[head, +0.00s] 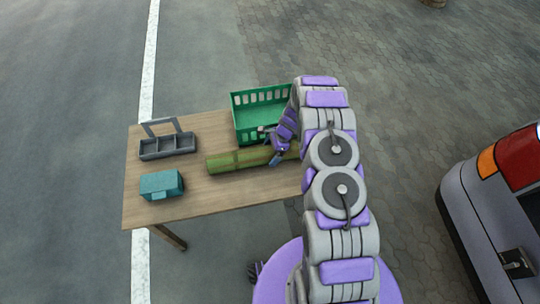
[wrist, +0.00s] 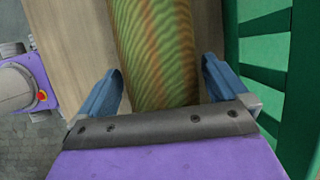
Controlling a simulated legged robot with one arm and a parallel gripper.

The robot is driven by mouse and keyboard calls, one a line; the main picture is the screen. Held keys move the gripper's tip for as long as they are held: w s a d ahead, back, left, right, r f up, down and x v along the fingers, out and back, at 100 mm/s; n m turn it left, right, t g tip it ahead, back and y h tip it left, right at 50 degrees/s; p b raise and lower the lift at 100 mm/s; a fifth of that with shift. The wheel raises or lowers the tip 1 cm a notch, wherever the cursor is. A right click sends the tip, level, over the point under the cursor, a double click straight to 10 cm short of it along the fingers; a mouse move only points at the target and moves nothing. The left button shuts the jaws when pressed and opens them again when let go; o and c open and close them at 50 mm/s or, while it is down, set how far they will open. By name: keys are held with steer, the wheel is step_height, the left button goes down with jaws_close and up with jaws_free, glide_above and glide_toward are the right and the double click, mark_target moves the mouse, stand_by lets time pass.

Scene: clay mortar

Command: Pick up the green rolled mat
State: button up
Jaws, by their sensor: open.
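The green rolled mat (head: 238,160) lies on the wooden table, long side running left to right in the head view. My gripper (head: 271,145) is over its right part, and my arm hides some of that end. In the wrist view the mat (wrist: 155,50) runs between the two blue fingers of my gripper (wrist: 164,88). The fingers are open, one on each side of the mat, with a gap showing on both sides. I cannot tell how far down the fingers reach.
A green crate (head: 248,137) stands just behind the mat; its slatted wall (wrist: 262,75) is close to the right finger. A grey divided caddy (head: 167,146) and a teal box (head: 161,184) stand on the table's left part. Bare table (head: 230,194) lies in front of the mat. A vehicle (head: 500,200) stands at right.

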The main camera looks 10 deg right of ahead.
steer(key=shift+f, duration=0.75)
steer(key=shift+d+r, duration=0.1)
steer(key=shift+d, duration=0.05)
steer(key=shift+a, duration=0.25)
steer(key=c, duration=0.6)
steer(key=shift+d, duration=0.1)
steer(key=c, duration=0.6)
